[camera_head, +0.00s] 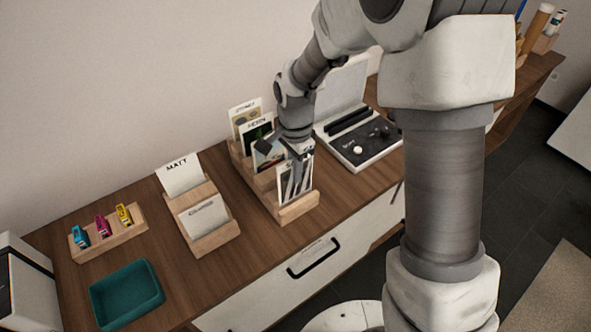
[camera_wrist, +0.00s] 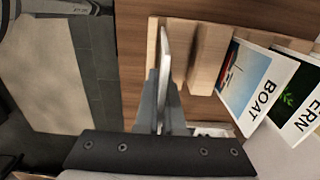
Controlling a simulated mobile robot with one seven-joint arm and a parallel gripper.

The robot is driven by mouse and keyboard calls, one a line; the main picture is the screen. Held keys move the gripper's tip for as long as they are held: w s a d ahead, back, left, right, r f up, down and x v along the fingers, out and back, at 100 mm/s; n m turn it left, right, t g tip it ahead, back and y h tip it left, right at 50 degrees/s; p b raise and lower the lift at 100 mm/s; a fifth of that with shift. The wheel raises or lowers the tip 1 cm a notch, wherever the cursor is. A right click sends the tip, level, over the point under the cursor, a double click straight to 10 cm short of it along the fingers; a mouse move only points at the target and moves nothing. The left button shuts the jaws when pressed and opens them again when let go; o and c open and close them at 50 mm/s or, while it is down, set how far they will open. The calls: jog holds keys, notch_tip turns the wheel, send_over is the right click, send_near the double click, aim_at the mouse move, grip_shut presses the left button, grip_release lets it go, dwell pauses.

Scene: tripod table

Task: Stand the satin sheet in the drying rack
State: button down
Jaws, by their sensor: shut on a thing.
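My gripper (camera_head: 292,150) is shut on the top of a sheet (camera_head: 296,184) with a dark-and-white picture. The sheet stands upright at the front row of the stepped wooden rack (camera_head: 299,209). In the wrist view the held sheet (camera_wrist: 166,70) shows nearly edge-on between the fingers, beside a wooden bar of the rack (camera_wrist: 208,58). I cannot tell whether its lower edge rests in the slot. No label on it is readable. Behind it in the rack are several sheets, among them BOAT (camera_wrist: 255,85) and FERN (camera_wrist: 300,108).
A smaller wooden holder (camera_head: 215,238) left of the rack has a MATT sheet (camera_head: 180,176) and a front card (camera_head: 204,218) with unclear lettering. Further left are a holder of coloured clips (camera_head: 104,234) and a green tray (camera_head: 127,294). An open case (camera_head: 365,150) stands right of the rack.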

jog(key=shift+f+b, duration=1.55)
jog(key=shift+f, duration=0.6)
jog(key=c, duration=1)
grip_release()
jog(key=shift+o, duration=0.2)
jog(key=shift+r+p, duration=3.25)
jog(key=shift+r, duration=1.35)
jog(key=shift+f, duration=0.1)
